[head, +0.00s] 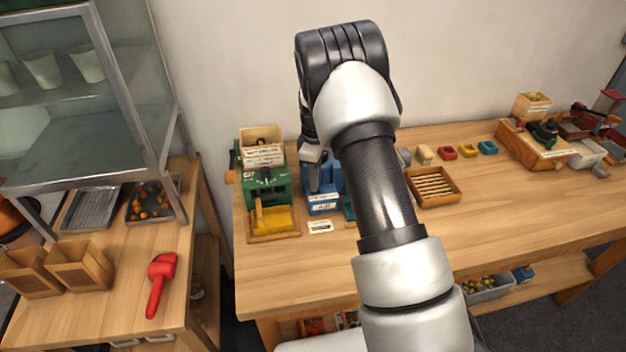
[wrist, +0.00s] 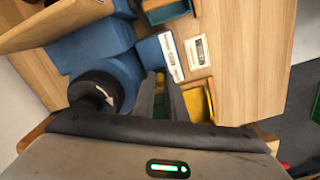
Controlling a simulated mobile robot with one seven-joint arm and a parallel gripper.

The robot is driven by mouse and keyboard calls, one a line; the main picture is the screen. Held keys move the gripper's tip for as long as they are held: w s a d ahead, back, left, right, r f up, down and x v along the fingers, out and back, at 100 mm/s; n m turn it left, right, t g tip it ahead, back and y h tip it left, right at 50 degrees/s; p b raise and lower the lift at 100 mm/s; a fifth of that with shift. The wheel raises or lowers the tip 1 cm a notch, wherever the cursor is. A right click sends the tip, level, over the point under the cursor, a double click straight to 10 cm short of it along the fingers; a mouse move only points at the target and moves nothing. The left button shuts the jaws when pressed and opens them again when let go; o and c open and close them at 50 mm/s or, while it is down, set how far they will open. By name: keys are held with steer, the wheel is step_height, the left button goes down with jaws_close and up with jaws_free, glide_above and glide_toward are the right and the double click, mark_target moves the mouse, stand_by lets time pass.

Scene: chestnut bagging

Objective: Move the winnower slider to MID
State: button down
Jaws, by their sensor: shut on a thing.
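The winnower appears to be the blue machine (head: 323,202) on the long table. It is largely hidden behind my arm in the head view. In the wrist view its blue body (wrist: 105,45) shows with a round black part (wrist: 97,88) bearing a white arrow. A white label strip (wrist: 168,52) lies on its blue front edge; its print is too small to read. My gripper (wrist: 161,78) is at that front edge, its fingers close together and shut on a small part, apparently the slider. The slider's own position is hidden between the fingertips.
A green machine (head: 254,186) with a yellow tray stands close on the left. A white card (head: 320,227) lies in front of the winnower. A slatted wooden tray (head: 434,186) and small coloured bins lie to the right. The table's front is clear.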

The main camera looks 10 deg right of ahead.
steer(key=shift+d, duration=1.1)
steer(key=shift+a, duration=0.1)
steer(key=c, duration=2)
jaws_free()
steer(key=shift+c, duration=0.2)
steer(key=shift+r, duration=0.15)
step_height(320, 180, up, 17)
steer(key=b, duration=0.1)
steer(key=shift+r, duration=0.15)
